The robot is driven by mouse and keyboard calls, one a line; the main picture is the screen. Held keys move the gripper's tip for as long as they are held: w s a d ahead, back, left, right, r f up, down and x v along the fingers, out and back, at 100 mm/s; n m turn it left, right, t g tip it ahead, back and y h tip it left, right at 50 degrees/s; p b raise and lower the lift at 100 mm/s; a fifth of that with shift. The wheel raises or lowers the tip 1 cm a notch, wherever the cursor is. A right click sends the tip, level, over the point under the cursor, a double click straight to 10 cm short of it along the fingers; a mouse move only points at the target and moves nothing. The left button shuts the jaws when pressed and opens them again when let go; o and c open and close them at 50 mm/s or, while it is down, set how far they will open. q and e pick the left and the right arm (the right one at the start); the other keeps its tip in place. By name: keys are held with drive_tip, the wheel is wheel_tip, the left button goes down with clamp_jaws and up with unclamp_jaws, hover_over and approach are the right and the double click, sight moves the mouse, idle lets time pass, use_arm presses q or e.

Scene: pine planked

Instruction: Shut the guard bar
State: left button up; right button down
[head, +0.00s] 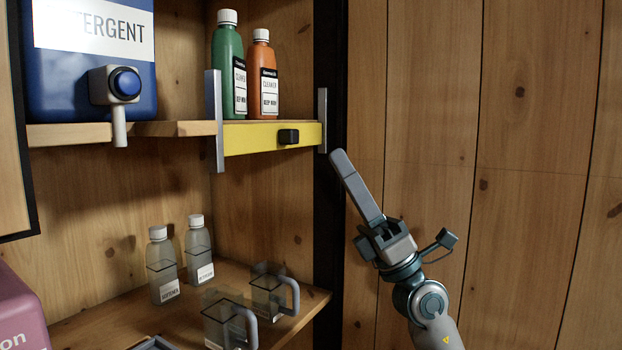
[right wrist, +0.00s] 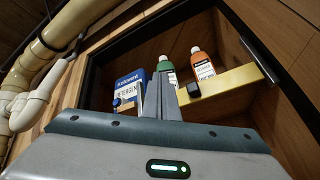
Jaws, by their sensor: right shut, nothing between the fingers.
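The yellow guard bar (head: 273,137) lies level across the front of the upper shelf, between a left metal rail (head: 214,120) and a right metal rail (head: 322,120). A black knob (head: 288,136) sticks out of its front. The bar (right wrist: 232,82) and knob (right wrist: 193,89) also show in the right wrist view. Bottles stand behind the bar, their lower ends near its top edge. My right gripper (head: 341,158) is shut and empty, its tips just right of and below the right rail's lower end in the picture. My left gripper is not in view.
A green bottle (head: 228,68) and an orange bottle (head: 263,78) stand on the upper shelf, with a blue detergent container (head: 70,70) to their left. Clear bottles (head: 162,262) and jugs (head: 225,318) stand on the lower shelf. A dark upright (head: 329,220) edges the cabinet.

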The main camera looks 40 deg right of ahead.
sight(287, 136)
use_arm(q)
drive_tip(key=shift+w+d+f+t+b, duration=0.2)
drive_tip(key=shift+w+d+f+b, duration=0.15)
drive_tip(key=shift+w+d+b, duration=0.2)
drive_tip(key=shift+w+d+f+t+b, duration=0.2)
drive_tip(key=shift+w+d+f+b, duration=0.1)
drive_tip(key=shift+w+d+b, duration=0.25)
use_arm(e)
drive_tip(key=w+d+f+n+t+h, duration=0.1)
drive_tip(key=w+d+f+n+h, duration=0.1)
drive_tip(key=f+h, duration=0.5)
wheel_tip(287, 136, down, 4)
drive_tip(key=shift+w+f, duration=0.1)
drive_tip(key=shift+w, duration=0.6)
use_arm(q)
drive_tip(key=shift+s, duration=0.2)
